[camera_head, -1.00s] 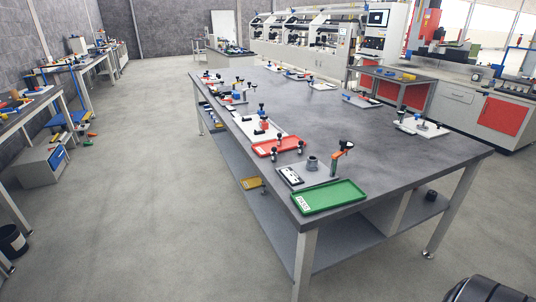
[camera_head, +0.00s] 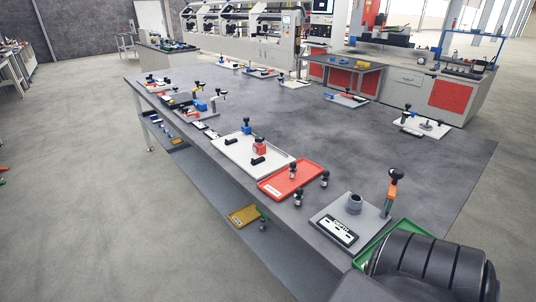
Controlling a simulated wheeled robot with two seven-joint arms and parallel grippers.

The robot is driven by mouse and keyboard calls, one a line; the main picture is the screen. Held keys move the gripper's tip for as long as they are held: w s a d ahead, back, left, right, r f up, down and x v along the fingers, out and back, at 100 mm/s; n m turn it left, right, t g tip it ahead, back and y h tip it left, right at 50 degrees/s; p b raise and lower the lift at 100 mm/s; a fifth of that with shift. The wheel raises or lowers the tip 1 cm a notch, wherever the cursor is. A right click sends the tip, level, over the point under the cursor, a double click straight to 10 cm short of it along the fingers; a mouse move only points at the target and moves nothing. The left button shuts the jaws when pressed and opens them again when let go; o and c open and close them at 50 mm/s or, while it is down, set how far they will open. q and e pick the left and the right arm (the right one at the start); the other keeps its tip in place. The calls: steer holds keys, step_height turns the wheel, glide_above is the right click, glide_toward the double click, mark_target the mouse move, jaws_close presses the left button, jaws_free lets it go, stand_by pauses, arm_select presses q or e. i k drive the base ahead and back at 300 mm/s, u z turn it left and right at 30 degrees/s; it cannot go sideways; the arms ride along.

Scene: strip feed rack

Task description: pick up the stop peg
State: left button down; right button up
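I cannot tell for sure which piece is the stop peg. Small dark pegs with round black knobs stand near the red tray (camera_head: 272,188). One peg (camera_head: 293,171) is upright at the tray's right end. Another peg (camera_head: 324,180) stands on the bare table to its right, and a third peg (camera_head: 298,200) stands near the table's front edge. A grey plate (camera_head: 322,222) beside them carries a grey round socket (camera_head: 354,204), a black-and-white label and an orange post with a black handle (camera_head: 392,188). Neither gripper shows; only a dark part of my arm is at the lower right.
A green tray (camera_head: 408,224) is partly hidden behind my arm. A white plate (camera_head: 238,150) with small fixtures lies beyond the red tray. The middle of the grey table (camera_head: 330,130) is clear. A lower shelf holds a yellow tray (camera_head: 243,215).

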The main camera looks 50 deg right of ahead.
mark_target(325, 178)
steer(key=i, duration=2.25)
steer(key=z, duration=3)
